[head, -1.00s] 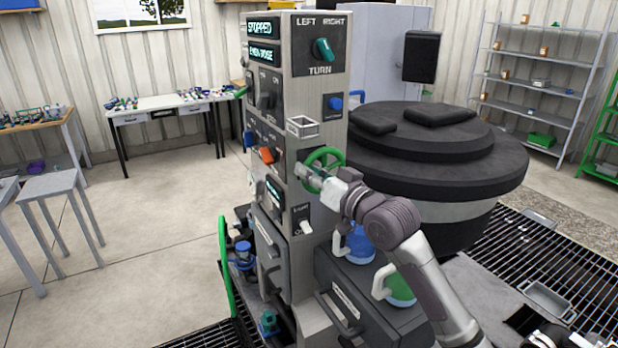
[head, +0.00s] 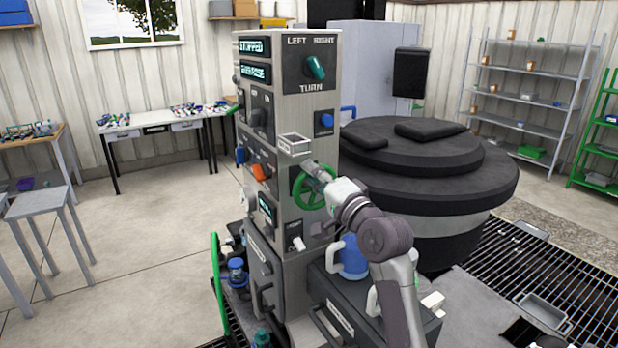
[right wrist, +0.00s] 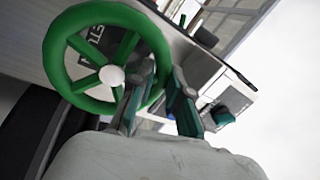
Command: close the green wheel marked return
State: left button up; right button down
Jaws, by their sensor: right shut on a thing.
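The green wheel (head: 300,190) is on the front of the grey control column, below a small white tray. It shows large in the right wrist view (right wrist: 58,60), with green spokes, a white hub and part of a lettered label behind it. My right gripper (head: 313,170) is at the upper part of the wheel in the head view. In the right wrist view my right gripper (right wrist: 155,88) has its fingers on both sides of the rim, shut on it. The full label is hidden by the wheel. My left gripper is not in view.
The column (head: 305,120) carries a teal turn knob (head: 315,67), a blue button (head: 326,120) and an orange switch (head: 261,172). A blue jug (head: 353,258) stands below my right arm. A large dark round vessel (head: 420,190) is close on the right.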

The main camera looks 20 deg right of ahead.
jog(key=shift+w+d+f+m+h, duration=0.1)
jog(key=shift+d+m+h, duration=0.2)
jog(key=shift+m, duration=0.75)
jog(key=shift+w+d+m+h, duration=0.1)
jog(key=shift+d+m+h, duration=0.15)
jog(key=shift+m, duration=0.8)
jog(key=c, duration=1.4)
grip_release()
jog(key=shift+s, duration=0.1)
jog(key=shift+s, duration=0.1)
jog(key=v, duration=1.1)
jog(key=shift+s, duration=0.35)
jog(key=shift+f, duration=0.15)
